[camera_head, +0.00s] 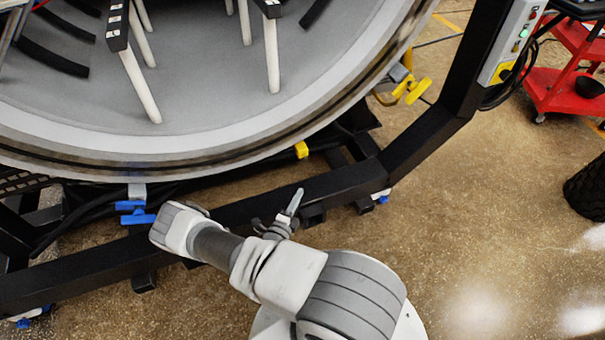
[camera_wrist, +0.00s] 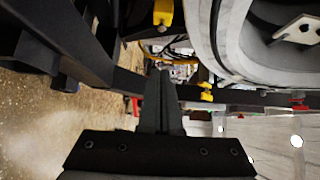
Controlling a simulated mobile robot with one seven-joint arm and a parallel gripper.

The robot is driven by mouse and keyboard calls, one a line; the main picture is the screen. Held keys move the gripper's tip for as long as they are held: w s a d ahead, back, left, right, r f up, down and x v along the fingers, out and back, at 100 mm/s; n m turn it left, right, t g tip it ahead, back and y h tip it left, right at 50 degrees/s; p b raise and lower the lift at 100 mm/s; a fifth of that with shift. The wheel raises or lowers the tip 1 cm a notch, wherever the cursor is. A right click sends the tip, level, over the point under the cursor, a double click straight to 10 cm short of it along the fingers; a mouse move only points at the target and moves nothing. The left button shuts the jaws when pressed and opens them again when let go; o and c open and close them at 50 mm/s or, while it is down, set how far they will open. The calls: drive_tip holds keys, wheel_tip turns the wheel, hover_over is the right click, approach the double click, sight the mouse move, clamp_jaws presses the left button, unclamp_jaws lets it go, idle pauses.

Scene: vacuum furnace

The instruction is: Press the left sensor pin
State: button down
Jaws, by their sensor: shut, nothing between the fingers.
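My gripper (camera_head: 294,204) is shut and empty, in front of the black frame bar below the furnace rim in the head view. In the wrist view its closed dark fingers (camera_wrist: 161,95) point up the picture. I cannot clearly tell any part as the left sensor pin. A small yellow block (camera_head: 302,150) sits under the rim, above my gripper and apart from it. A blue clamp-like part (camera_head: 137,217) is at the lower left of the rim, and a yellow one (camera_head: 412,90) is at the right. The wrist view shows a yellow part (camera_wrist: 163,14) at the top.
The large round furnace opening (camera_head: 200,150) fills the upper left. A black frame (camera_head: 425,140) runs below and right of it, close to my arm. A control box (camera_head: 512,45) is on the post. A red cart (camera_head: 560,90) stands far right.

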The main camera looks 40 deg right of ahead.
sight(306, 158)
drive_tip(key=w+a+b+x, duration=0.1)
drive_tip(key=w+b+x, duration=0.1)
drive_tip(key=x, duration=1)
drive_tip(key=shift+w+b, duration=0.3)
drive_tip(key=shift+b, duration=0.55)
